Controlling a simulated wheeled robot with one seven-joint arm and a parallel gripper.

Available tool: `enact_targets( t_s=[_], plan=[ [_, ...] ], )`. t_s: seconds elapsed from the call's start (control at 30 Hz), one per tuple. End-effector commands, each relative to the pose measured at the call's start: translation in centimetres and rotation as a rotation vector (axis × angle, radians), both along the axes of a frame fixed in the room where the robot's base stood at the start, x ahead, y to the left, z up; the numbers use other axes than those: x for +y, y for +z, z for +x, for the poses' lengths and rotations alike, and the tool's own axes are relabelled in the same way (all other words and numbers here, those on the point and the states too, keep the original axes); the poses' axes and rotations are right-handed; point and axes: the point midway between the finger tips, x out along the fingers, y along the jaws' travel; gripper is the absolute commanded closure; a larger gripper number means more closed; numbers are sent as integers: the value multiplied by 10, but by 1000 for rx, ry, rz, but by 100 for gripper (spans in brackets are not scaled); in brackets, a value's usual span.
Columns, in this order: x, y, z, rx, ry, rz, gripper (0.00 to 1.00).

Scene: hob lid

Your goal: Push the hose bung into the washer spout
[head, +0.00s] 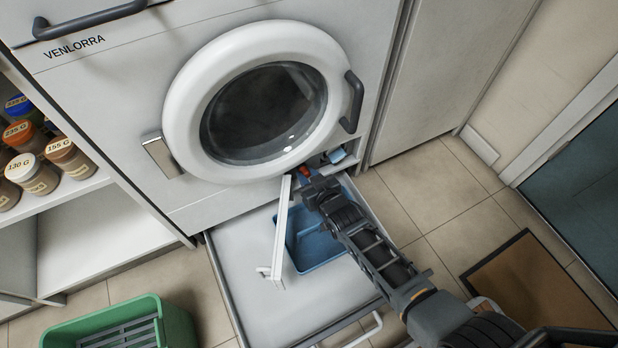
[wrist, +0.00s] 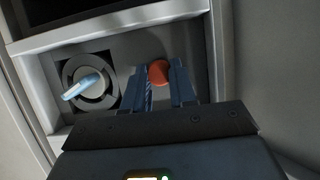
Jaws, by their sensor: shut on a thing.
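The hose bung (wrist: 158,72) is orange-red and sits between my fingertips in the wrist view. It also shows as a small red spot (head: 304,171) in the head view, at the washer's low front opening. My gripper (wrist: 162,80) is shut on it and points into the recess under the round door. In the head view my gripper (head: 309,180) is above the blue tray. The washer spout cannot be made out. The bung and fingers cover that part of the recess, so I cannot tell whether the bung touches the spout.
A round filter cap (wrist: 92,82) with a pale blue handle is left of my fingers. A white flap (head: 281,232) stands beside my gripper. A blue tray (head: 308,262) lies on the pulled-out drawer (head: 238,262). A green crate (head: 172,325) is on the floor.

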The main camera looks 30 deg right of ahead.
Motion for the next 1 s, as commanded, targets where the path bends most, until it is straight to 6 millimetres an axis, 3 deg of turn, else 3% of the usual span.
enact_targets(
  t_s=[0.03,0.07,0.33,0.67,1.0],
  plan=[
    [0,0,1,0,0,0,100],
    [0,0,1,0,0,0,71],
    [0,0,1,0,0,0,45],
    [0,3,-4,1,0,1,44],
    [0,25,-49,3,0,1,44]
  ],
)
